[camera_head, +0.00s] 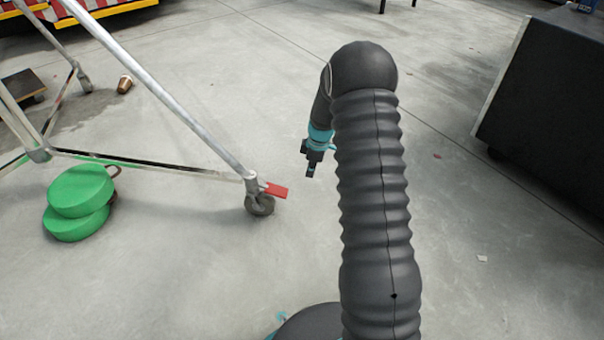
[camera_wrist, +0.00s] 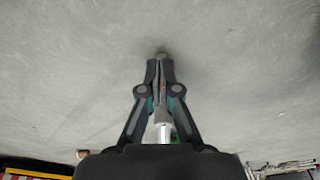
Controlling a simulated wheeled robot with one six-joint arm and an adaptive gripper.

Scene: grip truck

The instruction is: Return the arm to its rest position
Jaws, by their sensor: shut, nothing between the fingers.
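My arm rises from the bottom of the head view and bends over at the top. My gripper (camera_head: 311,170) hangs down on the left side of the arm, above bare floor. In the wrist view, my gripper (camera_wrist: 160,57) shows its two fingers together at the tips, with nothing held between them. The floor fills the view beyond the fingertips.
A metal frame (camera_head: 160,90) on a caster (camera_head: 259,203) with a red lever (camera_head: 276,190) stands left of the gripper. Green round pads (camera_head: 80,191) lie farther left. A dark cabinet (camera_head: 545,110) stands at right. Floor between is open.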

